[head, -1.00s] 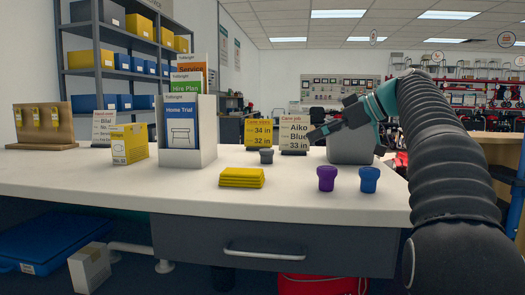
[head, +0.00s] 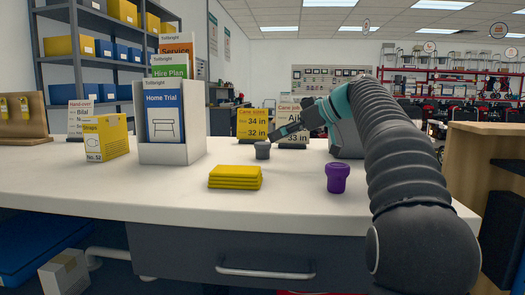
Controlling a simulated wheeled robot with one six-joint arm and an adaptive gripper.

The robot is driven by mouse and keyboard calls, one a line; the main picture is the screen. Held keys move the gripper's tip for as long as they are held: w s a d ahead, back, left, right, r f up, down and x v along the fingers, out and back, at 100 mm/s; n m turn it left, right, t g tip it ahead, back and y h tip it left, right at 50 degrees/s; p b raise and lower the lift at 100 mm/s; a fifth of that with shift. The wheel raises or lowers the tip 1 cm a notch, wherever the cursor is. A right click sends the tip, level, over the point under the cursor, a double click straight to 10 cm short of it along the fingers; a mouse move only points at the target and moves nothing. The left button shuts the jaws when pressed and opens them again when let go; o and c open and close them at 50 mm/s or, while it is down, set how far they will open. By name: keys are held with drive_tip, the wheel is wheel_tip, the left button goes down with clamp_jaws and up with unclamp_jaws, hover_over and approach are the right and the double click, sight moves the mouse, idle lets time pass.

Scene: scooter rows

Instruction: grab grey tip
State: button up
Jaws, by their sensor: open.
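The grey tip (head: 262,150), a small dark grey cup-like piece, stands on the white counter (head: 300,195) in front of the yellow cane size card (head: 252,124). My gripper (head: 274,136) is open, just above and to the right of the grey tip in the picture. I cannot tell whether it touches the tip. A purple tip (head: 337,177) stands nearer, on the right. My arm covers part of the counter to the right of it.
A folded yellow stack (head: 235,177) lies at the front of the counter. A white leaflet holder (head: 183,148) and a yellow straps box (head: 103,137) stand left. A cream card (head: 292,120) and a grey bin (head: 347,140) stand close behind my gripper.

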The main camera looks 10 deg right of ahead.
sight(264, 143)
drive_tip(key=shift+x, duration=2.75)
drive_tip(key=shift+s, duration=0.15)
drive_tip(key=c, duration=1.2)
